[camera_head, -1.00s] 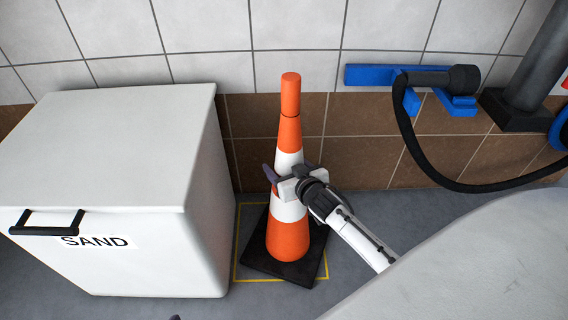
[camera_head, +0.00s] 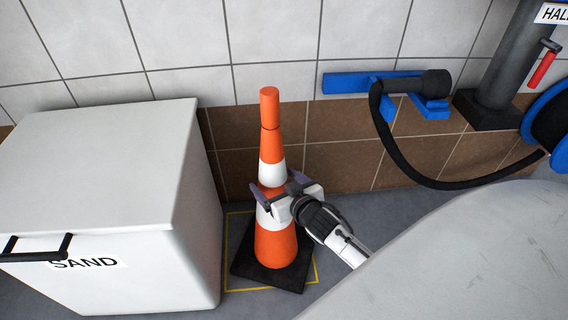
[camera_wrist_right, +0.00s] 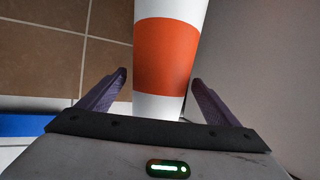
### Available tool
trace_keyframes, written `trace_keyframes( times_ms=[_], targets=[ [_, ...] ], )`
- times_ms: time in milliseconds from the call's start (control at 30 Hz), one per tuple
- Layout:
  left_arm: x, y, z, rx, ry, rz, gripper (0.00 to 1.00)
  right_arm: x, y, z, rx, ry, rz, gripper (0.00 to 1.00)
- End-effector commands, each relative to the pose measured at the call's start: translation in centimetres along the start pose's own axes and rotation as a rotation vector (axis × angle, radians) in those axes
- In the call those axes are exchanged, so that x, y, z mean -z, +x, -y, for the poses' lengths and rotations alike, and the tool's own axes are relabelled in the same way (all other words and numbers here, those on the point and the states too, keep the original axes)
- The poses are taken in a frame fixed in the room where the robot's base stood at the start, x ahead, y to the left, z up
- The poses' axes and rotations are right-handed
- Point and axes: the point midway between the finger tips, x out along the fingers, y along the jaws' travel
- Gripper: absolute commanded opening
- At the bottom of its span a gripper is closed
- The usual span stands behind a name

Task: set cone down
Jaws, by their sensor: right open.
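The orange and white cone (camera_head: 276,245) stands upright on its black square base (camera_head: 270,270) on the floor, over a yellow outlined square (camera_head: 228,250). My right gripper (camera_head: 276,190) is open, with its fingers on either side of the cone at mid-height. In the right wrist view the cone (camera_wrist_right: 167,55) rises between the two open fingers (camera_wrist_right: 158,92), with gaps showing at both sides. My left gripper is not in view.
A white sand bin (camera_head: 110,170) stands close on the left. A tiled wall (camera_head: 290,40) is behind the cone. A blue bracket (camera_head: 345,84) with a black hose (camera_head: 395,150) is on the wall at right. A pale rounded surface (camera_head: 460,260) fills the lower right.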

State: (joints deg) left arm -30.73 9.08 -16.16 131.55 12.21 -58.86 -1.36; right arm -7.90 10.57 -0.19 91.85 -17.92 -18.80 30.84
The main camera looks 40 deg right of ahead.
Motion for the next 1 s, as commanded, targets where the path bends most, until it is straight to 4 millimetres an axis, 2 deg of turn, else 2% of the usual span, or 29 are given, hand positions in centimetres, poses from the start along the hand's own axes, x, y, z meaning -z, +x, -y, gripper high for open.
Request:
trace_keyframes(
  times_ms=[33,100,333,500,1000],
  targets=[
    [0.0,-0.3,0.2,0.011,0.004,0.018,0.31,0.4,-1.5,0.0,0.000,0.001,0.002,0.85],
    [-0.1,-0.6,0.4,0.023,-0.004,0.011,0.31,0.2,-2.9,0.0,0.000,0.001,0.003,0.85],
    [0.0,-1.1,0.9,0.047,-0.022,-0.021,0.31,0.2,-6.1,0.0,0.000,0.001,0.000,0.85],
    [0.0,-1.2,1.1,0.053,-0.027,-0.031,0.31,0.1,-6.7,0.0,0.000,-0.001,-0.001,0.85],
    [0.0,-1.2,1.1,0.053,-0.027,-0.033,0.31,0.0,-6.7,0.0,0.000,0.000,-0.001,0.85]
  ],
)
